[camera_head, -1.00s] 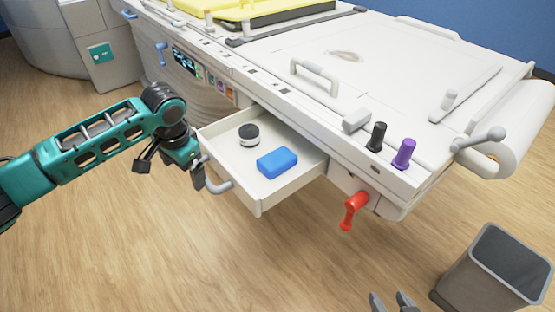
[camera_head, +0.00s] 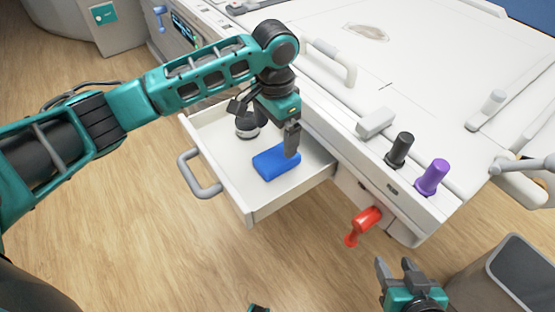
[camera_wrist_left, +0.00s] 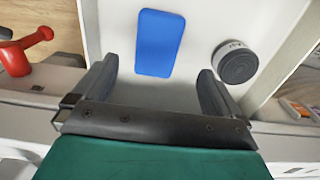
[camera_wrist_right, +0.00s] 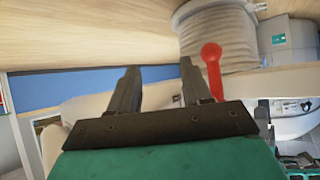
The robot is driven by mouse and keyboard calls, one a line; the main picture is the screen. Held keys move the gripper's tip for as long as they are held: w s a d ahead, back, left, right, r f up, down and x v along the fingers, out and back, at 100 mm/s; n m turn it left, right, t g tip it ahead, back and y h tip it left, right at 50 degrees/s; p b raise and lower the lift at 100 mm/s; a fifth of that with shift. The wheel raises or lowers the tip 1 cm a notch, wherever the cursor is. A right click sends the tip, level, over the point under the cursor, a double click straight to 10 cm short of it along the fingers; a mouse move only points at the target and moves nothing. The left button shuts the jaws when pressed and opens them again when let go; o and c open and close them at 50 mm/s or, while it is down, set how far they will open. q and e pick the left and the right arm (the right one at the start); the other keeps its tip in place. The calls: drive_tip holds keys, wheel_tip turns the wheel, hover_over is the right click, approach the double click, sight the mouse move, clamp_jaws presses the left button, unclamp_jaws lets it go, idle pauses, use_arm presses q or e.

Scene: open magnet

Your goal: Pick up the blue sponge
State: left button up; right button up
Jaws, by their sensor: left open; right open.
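The blue sponge (camera_head: 275,161) lies flat in the open white drawer (camera_head: 225,183). My left gripper (camera_head: 291,152) is over the drawer, at the sponge's right end in the head view. In the left wrist view the sponge (camera_wrist_left: 159,43) lies ahead, between the lines of the two spread fingers, and nothing is held in the left gripper (camera_wrist_left: 160,88). My right gripper (camera_head: 395,268) is open and empty, low at the bottom right of the head view; its spread fingers also show in the right wrist view (camera_wrist_right: 160,92).
A round black-and-white object (camera_head: 247,127) sits in the drawer beside the sponge. The drawer handle (camera_head: 199,176) sticks out in front. A red lever (camera_head: 362,226) hangs right of the drawer, below black (camera_head: 400,150) and purple (camera_head: 433,178) knobs. A grey bin (camera_head: 512,275) stands lower right.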

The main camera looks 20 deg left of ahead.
sight(277, 156)
use_arm(q)
drive_tip(key=f+b, duration=0.1)
drive_tip(key=f, duration=0.2)
drive_tip(key=f+b, duration=0.1)
drive_tip(key=f, duration=0.3)
drive_tip(key=shift+s+d+f, duration=0.1)
drive_tip(key=shift+s+d, duration=0.05)
drive_tip(key=shift+d, duration=0.05)
drive_tip(key=shift+c, duration=0.4)
drive_tip(key=c, duration=1)
